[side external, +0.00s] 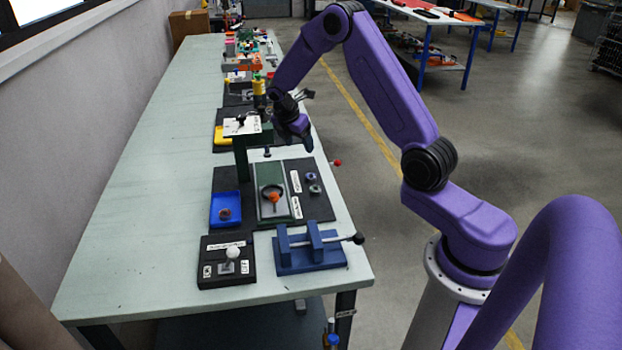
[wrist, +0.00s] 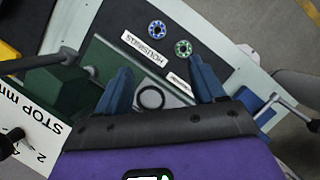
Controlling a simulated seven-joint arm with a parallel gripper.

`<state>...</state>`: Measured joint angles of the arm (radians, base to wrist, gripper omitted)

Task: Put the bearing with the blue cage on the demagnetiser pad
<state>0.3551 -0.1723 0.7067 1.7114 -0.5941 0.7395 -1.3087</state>
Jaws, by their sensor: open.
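The bearing with the blue cage (wrist: 157,28) is a small ring lying flat on the dark board, ahead of my fingers in the wrist view. It shows small in the side view (side external: 311,176). A similar bearing with a green cage (wrist: 183,48) lies beside it, apart from it. My gripper (wrist: 160,70) is open and empty, its blue fingers spread wide. In the side view my gripper (side external: 300,138) hangs above the bench, beyond the bearings. I cannot tell for sure which item is the demagnetiser pad; a black box (side external: 227,262) with a white-knobbed lever and unreadable labels stands front left.
A green plate (side external: 263,207) holds a dark ring and an orange part. A blue tray (side external: 226,197) with a small part sits left of it. A blue vise (side external: 309,262) stands in front. A dark green post (side external: 241,160) carries a white sign. The bench's left side is clear.

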